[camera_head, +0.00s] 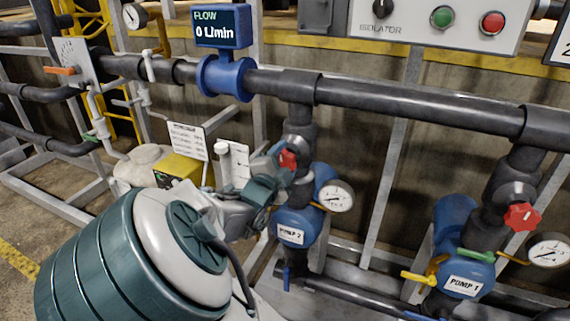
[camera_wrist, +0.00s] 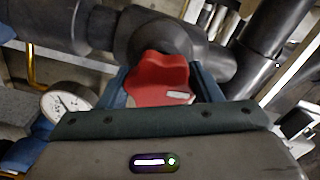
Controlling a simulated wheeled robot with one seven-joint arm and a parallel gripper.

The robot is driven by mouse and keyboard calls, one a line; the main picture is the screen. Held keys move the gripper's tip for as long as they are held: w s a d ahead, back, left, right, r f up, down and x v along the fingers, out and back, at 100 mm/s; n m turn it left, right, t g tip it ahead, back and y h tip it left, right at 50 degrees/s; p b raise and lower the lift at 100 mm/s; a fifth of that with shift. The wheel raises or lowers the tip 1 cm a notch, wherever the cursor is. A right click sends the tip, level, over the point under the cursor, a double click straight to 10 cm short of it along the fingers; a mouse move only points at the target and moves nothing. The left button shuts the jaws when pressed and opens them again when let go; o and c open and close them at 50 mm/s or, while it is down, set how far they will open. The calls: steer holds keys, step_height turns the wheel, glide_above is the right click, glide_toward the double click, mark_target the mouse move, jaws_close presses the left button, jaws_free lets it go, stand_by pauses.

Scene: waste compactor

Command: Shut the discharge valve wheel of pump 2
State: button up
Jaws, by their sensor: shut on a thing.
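The red valve wheel (camera_head: 289,158) of pump 2 sits on the dark vertical discharge pipe above the blue pump 2 body (camera_head: 293,227). In the wrist view the red wheel (camera_wrist: 160,80) fills the space between my fingers, with a pale mark on its lower right. My gripper (camera_head: 284,160) is shut on the wheel, one finger on each side of it (camera_wrist: 158,88). In the head view my gripper and wrist hide part of the wheel. The blue flow meter (camera_head: 221,27) above reads 0 L/min.
A pressure gauge (camera_head: 337,196) stands close right of my gripper. The pump 1 wheel (camera_head: 522,217), also red, is further right. A horizontal dark pipe (camera_head: 400,101) runs above. A yellow-topped dosing unit (camera_head: 180,170) stands left, behind my arm.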

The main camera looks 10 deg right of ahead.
steer(key=shift+m, duration=0.7)
steer(key=o, duration=1)
steer(key=p+v, duration=0.3)
steer(key=v, duration=1.1)
steer(key=shift+w, duration=0.1)
